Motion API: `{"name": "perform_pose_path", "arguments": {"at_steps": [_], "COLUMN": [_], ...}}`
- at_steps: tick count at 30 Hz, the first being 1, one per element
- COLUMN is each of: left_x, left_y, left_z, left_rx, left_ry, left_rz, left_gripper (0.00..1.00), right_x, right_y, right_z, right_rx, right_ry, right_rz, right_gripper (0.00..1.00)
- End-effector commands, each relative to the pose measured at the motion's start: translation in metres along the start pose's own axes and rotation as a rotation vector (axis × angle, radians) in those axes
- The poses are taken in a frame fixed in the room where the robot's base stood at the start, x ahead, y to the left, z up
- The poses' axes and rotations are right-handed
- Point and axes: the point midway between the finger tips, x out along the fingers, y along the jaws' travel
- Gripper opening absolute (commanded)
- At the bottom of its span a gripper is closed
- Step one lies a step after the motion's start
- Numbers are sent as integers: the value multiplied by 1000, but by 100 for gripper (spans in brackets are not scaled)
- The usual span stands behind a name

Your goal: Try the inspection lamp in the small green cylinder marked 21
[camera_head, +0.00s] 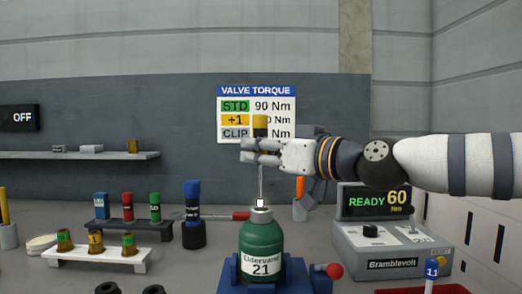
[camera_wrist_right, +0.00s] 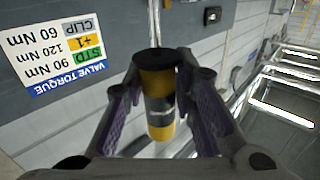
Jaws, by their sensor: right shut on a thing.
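The small green cylinder (camera_head: 262,243), labelled "Eldervane 21", stands upright in a blue holder (camera_head: 228,274) at the lower middle of the head view. The inspection lamp (camera_head: 260,122) has a yellow and black handle, a thin rod and a small white tip. My right gripper (camera_head: 262,151) is shut on the handle, above the cylinder. The rod points down and the white tip shows at the cylinder's grey neck; I cannot tell whether it touches or enters it. The lamp handle also shows between the fingers in the right wrist view (camera_wrist_right: 158,105). My left gripper is not in view.
A white rack (camera_head: 98,255) with several brass valves and a dark rack (camera_head: 115,228) with coloured tubes stand at left. A control box (camera_head: 385,245) reading "READY 60" stands at right, near a red-knobbed lever (camera_head: 334,271). A "VALVE TORQUE" sign (camera_head: 257,91) hangs behind.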

Motion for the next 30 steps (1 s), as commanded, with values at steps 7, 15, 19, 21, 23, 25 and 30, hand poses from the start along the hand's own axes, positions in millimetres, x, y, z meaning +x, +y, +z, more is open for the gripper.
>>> {"name": "perform_pose_path", "arguments": {"at_steps": [7,15,19,21,23,25,30], "left_x": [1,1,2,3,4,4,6], "left_y": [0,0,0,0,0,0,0], "left_z": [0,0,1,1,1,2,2], "left_rx": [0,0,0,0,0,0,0], "left_ry": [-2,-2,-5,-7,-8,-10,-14], "left_rz": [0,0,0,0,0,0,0], "left_gripper": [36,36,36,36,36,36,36], "right_x": [0,0,0,0,0,0,0], "right_y": [3,3,3,3,4,4,4], "right_z": [0,-1,2,4,6,8,12], "right_rx": [0,0,0,0,1,1,0], "right_ry": [0,1,0,0,0,0,-1], "right_rz": [0,0,0,0,0,0,0], "right_gripper": [0,0,0,0,0,0,0]}}
